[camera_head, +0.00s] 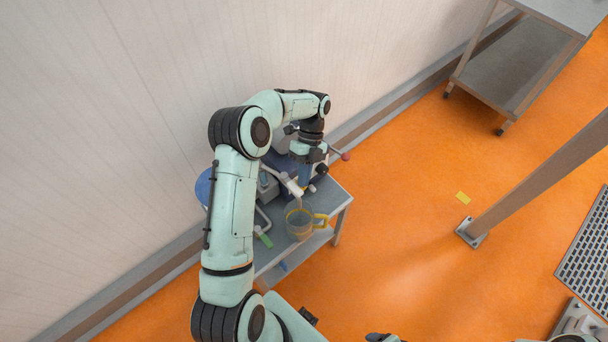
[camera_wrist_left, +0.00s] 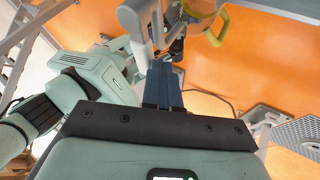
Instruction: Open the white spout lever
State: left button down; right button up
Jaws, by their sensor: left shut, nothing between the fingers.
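The white spout (camera_head: 291,185) sticks out from the machine on the small grey table, above a clear jug (camera_head: 299,225) with a yellow handle. My left gripper (camera_head: 303,184) points down right beside the spout, its blue fingers shut and empty. In the left wrist view the shut fingers (camera_wrist_left: 161,66) reach up next to a white part (camera_wrist_left: 134,22), probably of the spout. The jug's yellow handle (camera_wrist_left: 222,26) shows just beyond. I cannot tell whether the fingers touch the spout or its lever. My arm and wrist hide much of the machine. My right gripper is not clearly in view.
A green-handled lever (camera_head: 266,240) and a red-tipped lever (camera_head: 345,156) are close by on the table (camera_head: 337,194). The wall (camera_head: 90,120) stands close behind. A slanted post (camera_head: 540,185) and a steel trolley (camera_head: 515,65) stand right, with open orange floor between.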

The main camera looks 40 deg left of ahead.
pick_arm(q)
jog(key=p+v, duration=0.3)
jog(key=v, duration=1)
jog(key=shift+r, duration=0.15)
pick_arm(e)
jog(key=w+r, duration=0.4)
jog(key=shift+w+r+t, duration=0.25)
jog(key=shift+w+t, duration=0.05)
jog(key=shift+w, duration=0.05)
pick_arm(q)
jog(key=shift+w, duration=0.1)
